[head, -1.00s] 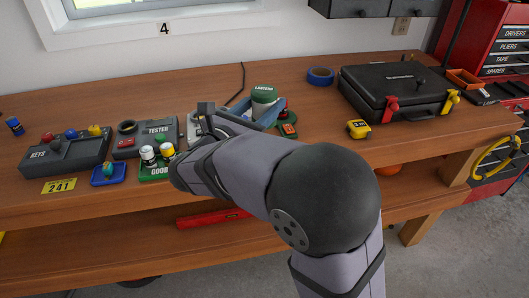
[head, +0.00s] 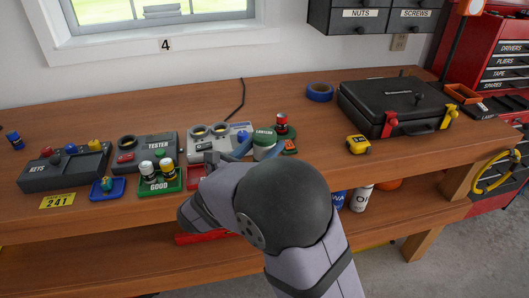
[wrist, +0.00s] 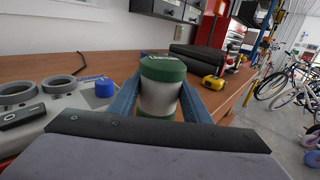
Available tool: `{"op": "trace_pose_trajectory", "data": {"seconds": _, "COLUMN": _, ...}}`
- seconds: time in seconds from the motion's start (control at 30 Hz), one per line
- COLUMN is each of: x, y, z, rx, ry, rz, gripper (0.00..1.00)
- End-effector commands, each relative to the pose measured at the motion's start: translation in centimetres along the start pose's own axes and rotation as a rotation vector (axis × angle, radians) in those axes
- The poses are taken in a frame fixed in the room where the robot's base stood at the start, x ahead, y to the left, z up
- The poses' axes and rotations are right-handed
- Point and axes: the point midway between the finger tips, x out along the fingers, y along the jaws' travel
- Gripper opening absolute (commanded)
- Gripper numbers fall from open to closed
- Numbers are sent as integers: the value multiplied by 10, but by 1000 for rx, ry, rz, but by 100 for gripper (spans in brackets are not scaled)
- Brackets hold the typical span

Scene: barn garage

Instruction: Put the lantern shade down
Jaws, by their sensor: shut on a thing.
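The lantern shade (head: 264,143) is a white cylinder with a green top marked LANTERN. My gripper (wrist: 159,98) is shut on it, with a blue finger on each side in the wrist view. There the shade (wrist: 158,98) looks nearly upright. In the head view it is low over the workbench, just left of the lantern base (head: 290,147), which is green with an orange-red front. A red battery (head: 282,122) stands at the base. My arm hides the shade's lower part, so I cannot tell whether it touches the bench.
A grey device with two rings (head: 220,139) is close on the left. A green GOOD tray (head: 160,183) holds two batteries. A yellow tape measure (head: 358,144) and black case (head: 395,108) stand to the right. The bench (head: 320,120) is bare between the base and the tape measure.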

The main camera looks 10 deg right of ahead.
Motion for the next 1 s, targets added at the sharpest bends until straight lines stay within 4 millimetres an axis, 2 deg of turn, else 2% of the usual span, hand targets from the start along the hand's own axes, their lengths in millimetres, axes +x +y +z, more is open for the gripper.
{"op": "trace_pose_trajectory", "data": {"seconds": 0.1, "x": 0, "y": 0, "z": -16, "rx": -4, "ry": 0, "rz": 0, "gripper": 20}}
{"op": "trace_pose_trajectory", "data": {"seconds": 0.2, "x": 0, "y": 0, "z": -21, "rx": -1, "ry": 0, "rz": 0, "gripper": 20}}
{"op": "trace_pose_trajectory", "data": {"seconds": 0.63, "x": 0, "y": 0, "z": -26, "rx": -1, "ry": 0, "rz": 0, "gripper": 20}}
{"op": "trace_pose_trajectory", "data": {"seconds": 0.67, "x": 0, "y": 0, "z": -27, "rx": -1, "ry": 1, "rz": 0, "gripper": 46}}
{"op": "trace_pose_trajectory", "data": {"seconds": 0.73, "x": 0, "y": 0, "z": -26, "rx": -1, "ry": 1, "rz": 0, "gripper": 63}}
{"op": "trace_pose_trajectory", "data": {"seconds": 1.0, "x": 0, "y": 0, "z": -25, "rx": -1, "ry": 1, "rz": 0, "gripper": 63}}
